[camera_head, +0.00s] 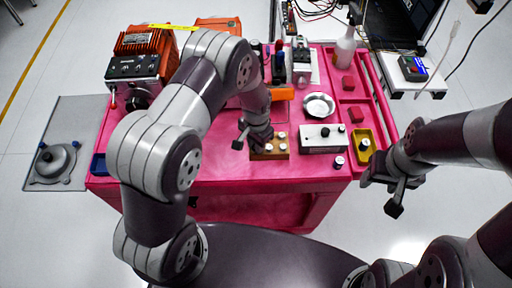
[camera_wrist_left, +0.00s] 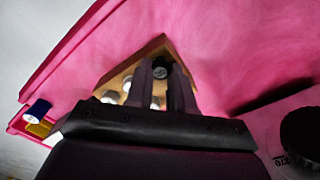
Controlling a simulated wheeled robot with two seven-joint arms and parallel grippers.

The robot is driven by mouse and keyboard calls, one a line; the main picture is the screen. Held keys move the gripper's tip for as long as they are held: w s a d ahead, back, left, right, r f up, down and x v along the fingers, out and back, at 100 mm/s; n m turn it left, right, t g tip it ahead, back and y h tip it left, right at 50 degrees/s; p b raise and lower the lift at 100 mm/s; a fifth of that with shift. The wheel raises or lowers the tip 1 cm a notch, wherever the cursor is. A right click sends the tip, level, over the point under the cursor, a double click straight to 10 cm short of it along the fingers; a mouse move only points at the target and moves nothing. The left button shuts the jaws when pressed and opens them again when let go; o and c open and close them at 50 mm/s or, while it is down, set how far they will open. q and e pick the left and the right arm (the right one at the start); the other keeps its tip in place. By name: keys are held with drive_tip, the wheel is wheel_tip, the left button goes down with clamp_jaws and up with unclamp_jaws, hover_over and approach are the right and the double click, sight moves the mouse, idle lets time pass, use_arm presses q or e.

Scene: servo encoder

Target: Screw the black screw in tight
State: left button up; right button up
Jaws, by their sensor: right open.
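The wooden block (camera_head: 277,154) lies near the front edge of the pink table, with white-topped screws (camera_head: 268,147) on it. My left gripper (camera_head: 255,138) is at the block's left end, pointing down. In the left wrist view the black screw (camera_wrist_left: 161,70) sits at the block's corner between the two fingertips (camera_wrist_left: 162,76), with no clear gap on either side. In the head view the arm hides the black screw. How deep it sits is not visible. My right gripper (camera_head: 390,195) is open and empty, off the table's right front corner.
Right of the block are a white box with knobs (camera_head: 324,138), a yellow bin (camera_head: 364,150) and a metal bowl (camera_head: 319,105). An orange machine (camera_head: 137,58) stands at the back left. Red blocks (camera_head: 348,83) lie at the right.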

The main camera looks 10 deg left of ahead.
use_arm(q)
wheel_tip(320, 180, up, 5)
drive_tip(key=p, duration=0.4)
drive_tip(key=shift+r, duration=0.1)
